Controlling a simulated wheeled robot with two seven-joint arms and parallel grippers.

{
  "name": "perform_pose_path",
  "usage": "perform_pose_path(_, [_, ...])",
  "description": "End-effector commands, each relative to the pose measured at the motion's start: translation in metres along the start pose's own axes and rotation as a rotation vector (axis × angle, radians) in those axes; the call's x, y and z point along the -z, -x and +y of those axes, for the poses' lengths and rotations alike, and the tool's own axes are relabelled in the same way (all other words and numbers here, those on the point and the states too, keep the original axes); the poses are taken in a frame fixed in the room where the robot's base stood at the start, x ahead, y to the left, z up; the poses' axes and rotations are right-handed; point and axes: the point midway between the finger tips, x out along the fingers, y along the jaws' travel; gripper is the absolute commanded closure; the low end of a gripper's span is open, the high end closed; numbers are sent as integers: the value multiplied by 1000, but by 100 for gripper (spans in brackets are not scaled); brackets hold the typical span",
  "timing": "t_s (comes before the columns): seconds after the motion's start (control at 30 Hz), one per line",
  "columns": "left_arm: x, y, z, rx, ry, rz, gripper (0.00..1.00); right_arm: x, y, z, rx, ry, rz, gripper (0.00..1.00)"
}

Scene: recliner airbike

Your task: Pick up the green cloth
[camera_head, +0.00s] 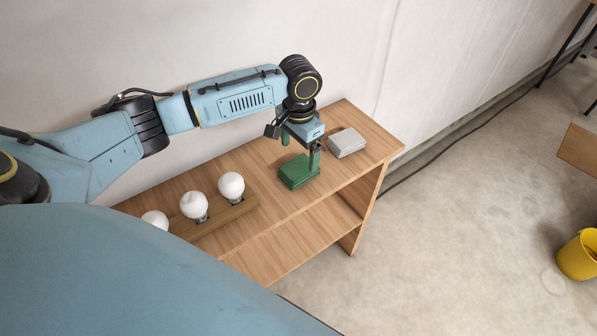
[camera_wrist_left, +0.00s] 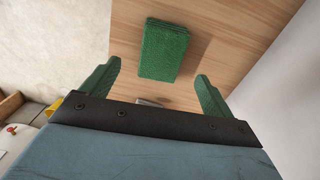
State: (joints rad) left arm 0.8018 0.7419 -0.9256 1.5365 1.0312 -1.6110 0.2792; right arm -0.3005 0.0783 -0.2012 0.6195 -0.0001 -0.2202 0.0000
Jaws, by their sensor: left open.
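The green cloth (camera_head: 297,172) is a folded stack lying on the wooden shelf top. In the left wrist view the cloth (camera_wrist_left: 163,50) lies beyond the fingertips, a little toward the top of the picture. My left gripper (camera_head: 301,152) is above the cloth, pointing down. In the left wrist view the green fingers of my left gripper (camera_wrist_left: 158,72) are spread apart with nothing between them. One finger partly overlaps the cloth in the head view. My right gripper is not in view.
Several white bulbs (camera_head: 231,186) stand in a wooden holder (camera_head: 221,215) to the left. The shelf unit (camera_head: 374,147) stands against the wall. A yellow bucket (camera_head: 578,257) is on the floor at right.

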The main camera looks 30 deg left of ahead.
Motion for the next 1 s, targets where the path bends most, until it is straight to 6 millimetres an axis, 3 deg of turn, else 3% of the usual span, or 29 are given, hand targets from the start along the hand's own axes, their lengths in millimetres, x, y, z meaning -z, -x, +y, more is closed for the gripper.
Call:
perform_pose_path(0.17, [0,-12,0,0,0,0,13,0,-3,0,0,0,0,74])
perform_pose_path(0.47, [0,-54,-2,2,0,-1,13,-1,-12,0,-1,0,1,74])
perform_pose_path(0.77, [0,-58,-2,2,-1,2,13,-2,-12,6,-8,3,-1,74])
perform_pose_path(1.0, [0,-58,-2,1,-1,2,44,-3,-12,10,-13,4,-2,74])
